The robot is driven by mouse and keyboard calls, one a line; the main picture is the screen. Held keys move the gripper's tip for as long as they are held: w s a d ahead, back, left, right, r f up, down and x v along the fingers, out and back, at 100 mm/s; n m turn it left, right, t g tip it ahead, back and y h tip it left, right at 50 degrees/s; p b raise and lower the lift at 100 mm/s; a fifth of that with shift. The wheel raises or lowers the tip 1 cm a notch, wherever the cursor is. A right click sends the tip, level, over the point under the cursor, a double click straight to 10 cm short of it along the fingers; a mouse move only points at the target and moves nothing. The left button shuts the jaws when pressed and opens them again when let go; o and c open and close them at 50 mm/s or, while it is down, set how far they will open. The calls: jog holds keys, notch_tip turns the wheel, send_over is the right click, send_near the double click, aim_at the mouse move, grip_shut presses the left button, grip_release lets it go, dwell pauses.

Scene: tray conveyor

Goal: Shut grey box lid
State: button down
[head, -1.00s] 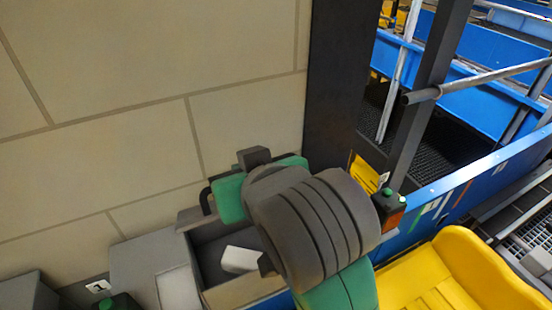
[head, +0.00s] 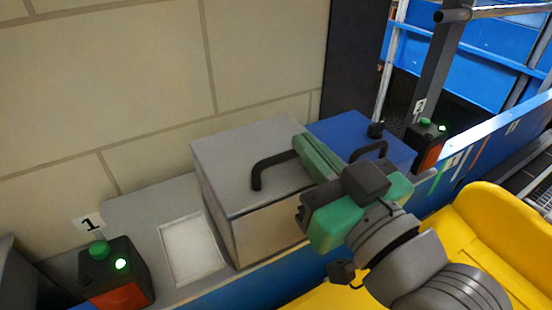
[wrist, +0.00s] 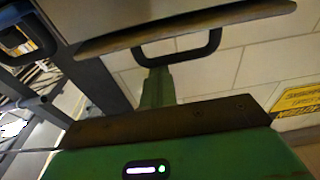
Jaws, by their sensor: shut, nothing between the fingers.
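The grey box (head: 268,235) stands on the ledge with its grey lid (head: 235,150) down over its top. The lid looks level, and no gap shows in the head view. A black bar handle (head: 268,165) stands up from the lid; in the wrist view the handle (wrist: 212,46) hangs near the lid's edge (wrist: 110,42). My gripper (head: 302,145) is shut and empty, with its green fingers by the right part of the handle. The fingers also show in the wrist view (wrist: 157,75), close to the handle; contact cannot be told. The box's inside is hidden.
A blue box (head: 345,128) with a black handle stands just right of the grey one. Button boxes with green lights stand at left (head: 115,275) and right (head: 428,150). A white panel (head: 192,250) lies left of the box. The wall rises behind.

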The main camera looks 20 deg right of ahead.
jog(key=shift+d+f, duration=0.1)
jog(key=shift+f, duration=0.15)
jog(key=shift+s, duration=0.1)
dwell(0.3)
jog(key=b+v, duration=0.1)
jog(key=v, duration=0.9)
jog(key=shift+b, duration=0.3)
jog(key=w+a+r+m+t+h+p, duration=0.1)
jog(key=w+a+r+t+h, duration=0.15)
jog(key=a+r, duration=0.4)
jog(key=w+a+r+m+t+h, duration=0.1)
jog(key=a+r+t+h, duration=0.2)
jog(key=a, duration=0.7)
notch_tip(320, 180, up, 33)
jog(key=y+p, duration=0.1)
jog(key=p, duration=3.1)
jog(key=shift+d+m, duration=0.3)
